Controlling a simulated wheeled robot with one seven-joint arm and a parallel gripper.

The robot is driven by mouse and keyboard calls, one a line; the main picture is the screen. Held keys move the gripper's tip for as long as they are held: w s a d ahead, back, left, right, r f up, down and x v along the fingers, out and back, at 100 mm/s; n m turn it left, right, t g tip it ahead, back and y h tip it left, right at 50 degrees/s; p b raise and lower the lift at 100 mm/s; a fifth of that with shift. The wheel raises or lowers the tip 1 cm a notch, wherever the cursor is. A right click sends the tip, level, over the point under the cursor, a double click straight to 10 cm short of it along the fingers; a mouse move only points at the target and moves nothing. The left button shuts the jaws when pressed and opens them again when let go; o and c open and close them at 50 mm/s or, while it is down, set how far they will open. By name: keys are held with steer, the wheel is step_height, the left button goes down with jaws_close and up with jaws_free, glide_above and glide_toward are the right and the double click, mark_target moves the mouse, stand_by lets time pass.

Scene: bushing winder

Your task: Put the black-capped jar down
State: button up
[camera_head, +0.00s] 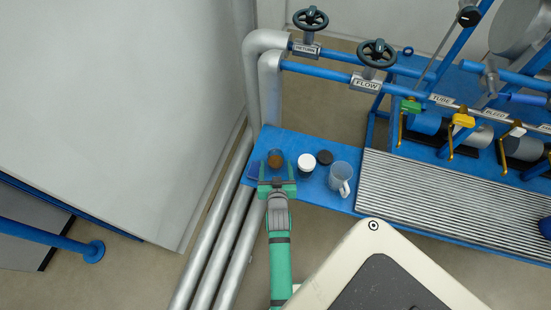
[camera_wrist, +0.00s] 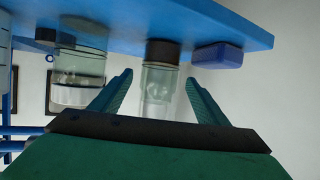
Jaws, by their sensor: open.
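A small clear jar (camera_head: 275,157) stands on the blue shelf near its left end. From above it looks brown and round. The wrist view appears upside down, with the shelf at the top; there the jar (camera_wrist: 160,85) has a clear body and a dark brown-black band at its shelf end. I cannot tell whether that band is a cap or contents. My gripper (camera_head: 277,168) is open at the near side of the jar. In the wrist view its two fingers (camera_wrist: 158,82) lie apart on either side of the jar, with visible gaps.
On the blue shelf (camera_head: 325,196) stand a white-topped jar (camera_head: 306,162), a black disc (camera_head: 325,157) and a clear mug (camera_head: 341,178). A dark blue box (camera_head: 253,170) lies left of my gripper. Pipes and valves stand behind; a ribbed grate (camera_head: 440,200) is at right.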

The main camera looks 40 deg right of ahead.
mark_target(276, 165)
steer(key=shift+v, duration=2)
steer(key=s+a+r+n+t+y, duration=0.1)
steer(key=s+a+n+t+y, duration=0.15)
steer(key=a, duration=0.75)
steer(key=s+a+r+n+t+y, duration=0.15)
steer(key=s+a, duration=0.25)
steer(key=a, duration=0.6)
steer(key=s+a+r+n+t+y, duration=0.1)
steer(key=s+a+r+n+y, duration=0.3)
steer(key=s+a+r, duration=0.9)
steer(key=shift+r+n+t+y, duration=0.3)
steer(key=shift+r+n+y, duration=0.1)
steer(key=shift+y, duration=0.3)
